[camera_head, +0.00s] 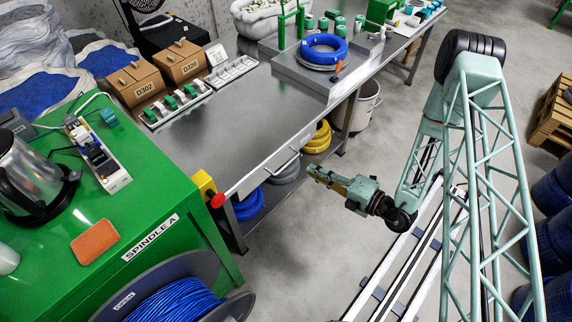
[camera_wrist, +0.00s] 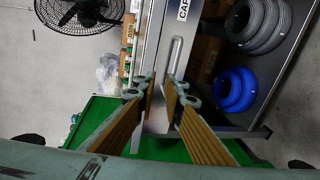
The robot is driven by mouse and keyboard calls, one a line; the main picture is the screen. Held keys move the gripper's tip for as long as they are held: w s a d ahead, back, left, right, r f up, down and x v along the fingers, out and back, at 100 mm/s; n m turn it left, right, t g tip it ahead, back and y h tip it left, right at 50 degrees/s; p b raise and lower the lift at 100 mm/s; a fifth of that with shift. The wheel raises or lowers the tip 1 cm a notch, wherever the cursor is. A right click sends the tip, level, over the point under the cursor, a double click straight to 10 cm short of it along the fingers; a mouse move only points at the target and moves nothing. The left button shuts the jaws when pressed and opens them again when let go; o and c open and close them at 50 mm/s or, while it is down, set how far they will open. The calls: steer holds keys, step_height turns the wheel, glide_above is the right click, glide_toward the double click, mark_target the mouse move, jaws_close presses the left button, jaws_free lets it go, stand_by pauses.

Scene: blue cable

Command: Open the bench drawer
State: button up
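The steel bench (camera_head: 235,125) has a drawer front along its edge, with a thin bar handle (camera_head: 283,166). The drawer looks shut. In the wrist view the handle (camera_wrist: 171,62) is a long loop on the grey drawer front, just beyond the fingertips. My gripper (camera_head: 311,172) is in front of the bench, to the right of the handle and a little apart from it. In the wrist view its two fingers (camera_wrist: 161,84) are spread, with nothing between them. Whether a fingertip touches the drawer front cannot be told.
A green table (camera_head: 150,195) with a kettle and a cable spool (camera_head: 175,300) stand at the left. A yellow box with a red button (camera_head: 215,198) is at the bench corner. Coiled hoses (camera_head: 318,138) lie on the shelf below.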

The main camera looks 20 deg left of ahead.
mark_target(288, 163)
steer(key=shift+s+d+f+m+t+h, duration=0.15)
steer(key=shift+f+m, duration=0.15)
steer(key=shift+f, duration=0.5)
steer(key=shift+s+d+f+m+t+h, duration=0.15)
steer(key=shift+f+m, duration=0.15)
steer(key=shift+f, duration=0.45)
steer(key=shift+w+a, duration=0.1)
steer(key=shift+a, duration=0.2)
steer(key=shift+b+x, duration=1.1)
steer(key=shift+x, duration=5.6)
steer(key=shift+c, duration=0.9)
jaws_close()
